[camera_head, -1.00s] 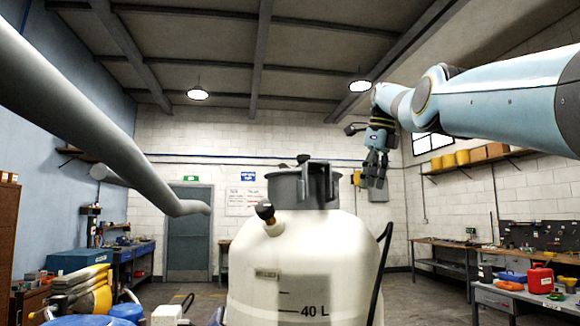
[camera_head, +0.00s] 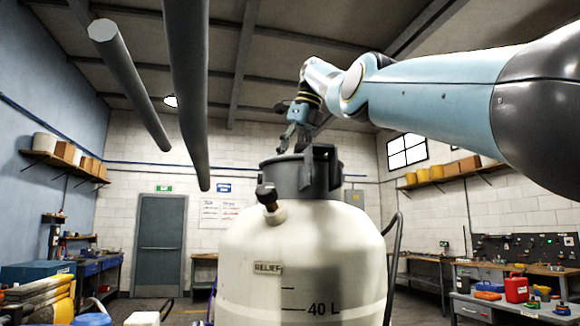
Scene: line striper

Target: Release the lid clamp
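The cream tank (camera_head: 303,250) stands in the middle of the view, marked "40 L" and "RELIEF". A dark grey lid (camera_head: 285,176) sits on its neck. An upright grey clamp bracket (camera_head: 323,168) stands at the right side of the lid; whether it is fastened cannot be told. A black-knobbed brass relief valve (camera_head: 267,197) sticks out at the front left of the neck. My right gripper (camera_head: 294,142) is above the back of the lid, left of the bracket, pointing down. Its fingers look apart, with nothing between them. My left gripper is out of view.
Two grey tubes (camera_head: 186,90) (camera_head: 128,80) hang across the upper left. A black hose (camera_head: 392,265) runs down the tank's right side. Workbenches (camera_head: 510,295) with tools line the right wall. Blue and yellow equipment (camera_head: 45,285) is at lower left. The air around the lid is mostly free.

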